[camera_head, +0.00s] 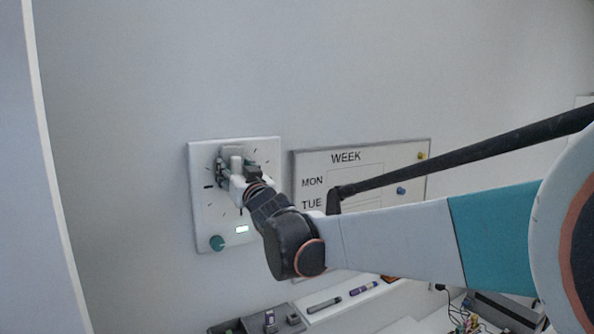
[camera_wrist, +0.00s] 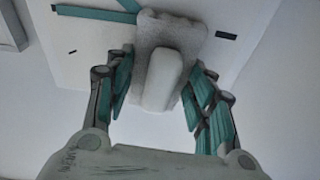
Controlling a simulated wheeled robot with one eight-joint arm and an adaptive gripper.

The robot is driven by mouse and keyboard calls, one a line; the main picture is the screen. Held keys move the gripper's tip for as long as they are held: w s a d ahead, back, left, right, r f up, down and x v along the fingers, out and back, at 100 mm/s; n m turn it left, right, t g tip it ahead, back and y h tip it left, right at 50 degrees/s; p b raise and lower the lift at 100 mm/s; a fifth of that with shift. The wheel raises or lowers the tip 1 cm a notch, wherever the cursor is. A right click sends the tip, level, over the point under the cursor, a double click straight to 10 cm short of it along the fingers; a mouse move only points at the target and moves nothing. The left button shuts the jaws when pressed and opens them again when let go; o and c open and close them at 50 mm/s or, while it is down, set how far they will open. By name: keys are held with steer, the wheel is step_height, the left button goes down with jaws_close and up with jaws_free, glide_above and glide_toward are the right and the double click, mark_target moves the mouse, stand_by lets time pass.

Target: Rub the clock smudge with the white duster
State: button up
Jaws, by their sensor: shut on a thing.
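The clock (camera_head: 212,217) is a square white panel on the wall with dark tick marks, left of centre in the head view. My gripper (camera_head: 237,168) is at its upper middle, shut on the white duster (camera_head: 232,151). In the wrist view the duster (camera_wrist: 160,80) shows a pale rounded handle on a grey pad, between my teal-lined fingers. The pad lies over the clock face (camera_wrist: 85,55); I cannot tell whether it touches. A teal clock hand (camera_wrist: 95,12) shows beside it. No smudge is visible; the duster and my gripper cover part of the face.
A week whiteboard (camera_head: 310,162) hangs to the right, partly behind my arm. Below are a grey tray (camera_head: 228,327), markers (camera_head: 324,305) on a shelf and tangled cables (camera_head: 463,315).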

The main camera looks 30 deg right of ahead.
steer(key=shift+s+d, duration=0.1)
steer(key=shift+d, duration=1.4)
steer(key=shift+a, duration=0.15)
steer(key=shift+a, duration=3.65)
steer(key=shift+s+p, duration=0.55)
steer(key=shift+s, duration=2.4)
steer(key=s+p, duration=0.1)
steer(key=s, duration=0.2)
